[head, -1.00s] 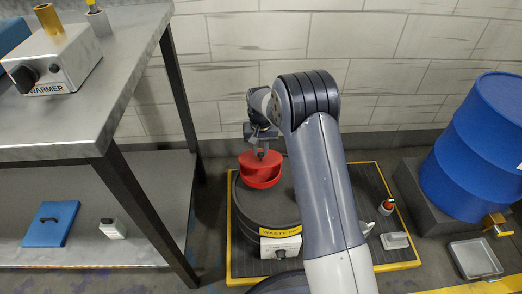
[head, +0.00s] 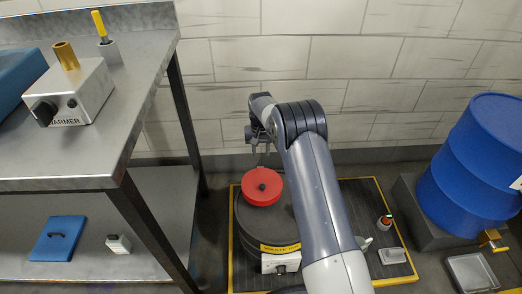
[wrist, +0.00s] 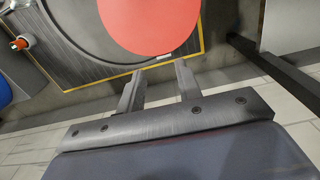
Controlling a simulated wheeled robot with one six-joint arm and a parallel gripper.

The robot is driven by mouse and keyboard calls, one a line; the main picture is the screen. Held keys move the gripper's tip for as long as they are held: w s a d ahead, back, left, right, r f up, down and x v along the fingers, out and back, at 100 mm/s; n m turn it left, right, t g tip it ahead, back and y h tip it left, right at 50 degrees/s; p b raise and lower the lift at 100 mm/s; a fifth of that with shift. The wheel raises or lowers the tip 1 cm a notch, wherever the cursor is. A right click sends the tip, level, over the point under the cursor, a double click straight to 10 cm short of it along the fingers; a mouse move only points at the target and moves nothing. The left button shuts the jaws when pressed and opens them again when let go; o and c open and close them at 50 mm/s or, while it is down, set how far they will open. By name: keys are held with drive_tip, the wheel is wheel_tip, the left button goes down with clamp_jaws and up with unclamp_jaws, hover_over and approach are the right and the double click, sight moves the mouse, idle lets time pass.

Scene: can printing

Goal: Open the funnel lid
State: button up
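The red funnel lid (head: 255,195) is a round disc with a black knob (head: 262,187) at its middle. It lies over the funnel on the dark waste drum (head: 250,225), and the funnel's bowl is hidden beneath it. My gripper (head: 263,152) is just behind the lid, toward the wall, apart from the knob. In the wrist view the red disc (wrist: 152,22) is beyond the fingertips. My gripper's fingers (wrist: 158,82) are spread there with nothing between them.
The drum stands on a yellow-edged mat (head: 376,208). A metal bench (head: 125,110) with a warmer (head: 88,85) is on the left. A blue barrel (head: 472,150) is on the right, with a metal tray (head: 470,270) below its tap. A small bottle and a white item sit on the mat's right.

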drive_tip(key=shift+o, duration=0.9)
wheel_tip(320, 180, up, 11)
drive_tip(key=p, duration=0.2)
drive_tip(key=shift+p, duration=0.35)
drive_tip(key=shift+f, duration=0.1)
drive_tip(key=shift+s+f+b, duration=0.85)
drive_tip(key=shift+f+b, duration=0.3)
drive_tip(key=shift+f, duration=1)
drive_tip(key=shift+s+f+b, duration=0.85)
drive_tip(key=shift+f+b, duration=0.3)
drive_tip(key=shift+f, duration=1.05)
drive_tip(key=shift+s+f+b, duration=0.85)
drive_tip(key=shift+f+b, duration=0.3)
drive_tip(key=shift+f, duration=1)
drive_tip(key=shift+r, duration=0.1)
